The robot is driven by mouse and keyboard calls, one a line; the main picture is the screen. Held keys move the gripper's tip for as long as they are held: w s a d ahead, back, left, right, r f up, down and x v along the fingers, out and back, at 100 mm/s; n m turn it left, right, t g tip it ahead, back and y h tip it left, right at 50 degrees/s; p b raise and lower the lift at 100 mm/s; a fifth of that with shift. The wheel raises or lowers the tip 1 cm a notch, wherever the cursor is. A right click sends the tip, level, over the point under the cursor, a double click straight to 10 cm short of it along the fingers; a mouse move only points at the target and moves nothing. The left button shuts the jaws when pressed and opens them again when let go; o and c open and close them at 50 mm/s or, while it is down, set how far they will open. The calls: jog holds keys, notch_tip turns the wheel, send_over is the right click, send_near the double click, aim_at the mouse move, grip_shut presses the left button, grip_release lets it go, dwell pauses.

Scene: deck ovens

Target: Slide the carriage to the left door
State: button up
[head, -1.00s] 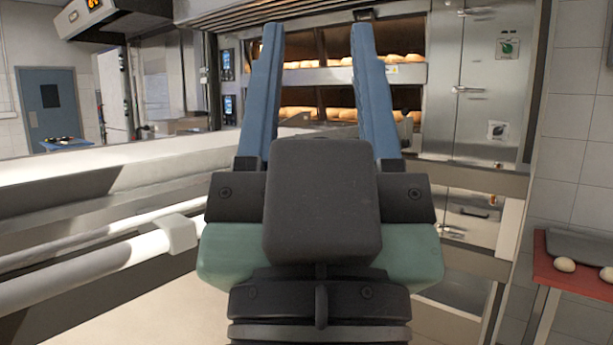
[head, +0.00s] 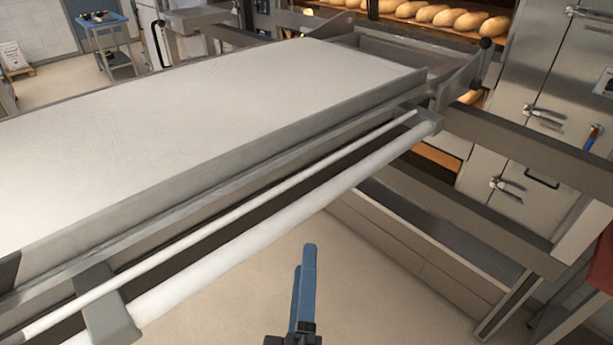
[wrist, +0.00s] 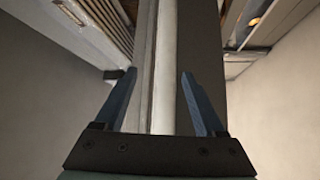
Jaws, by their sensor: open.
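The carriage (head: 200,120) is a long loader with a pale flat belt in a grey frame, running from the lower left toward the ovens in the head view. A thick white round bar (head: 290,215) runs along its near side, beside a thinner rail (head: 270,225). My gripper (head: 307,252) shows edge-on at the bottom, apart from the bar in the picture. In the wrist view my gripper (wrist: 158,75) is open and empty. The white bar (wrist: 164,65) appears lengthwise between its blue fingers, seemingly beyond them. The left door is not clearly identifiable.
An oven deck with loaves (head: 440,14) is at the top. Steel doors with handles (head: 545,115) stand at right. Grey cross rails (head: 520,165) reach right from the carriage's end. A blue trolley (head: 108,40) stands at upper left. Floor below the bar is clear.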

aim_at(305, 208)
jog(key=shift+n, duration=0.3)
jog(key=w+p, duration=0.1)
jog(key=w, duration=0.3)
jog(key=w+p, duration=0.1)
jog(key=w, duration=0.3)
jog(key=w+p, duration=0.2)
jog(key=w, duration=0.2)
jog(key=shift+a+r, duration=0.15)
jog(key=shift+r, duration=0.2)
grip_shut()
dwell(0.8)
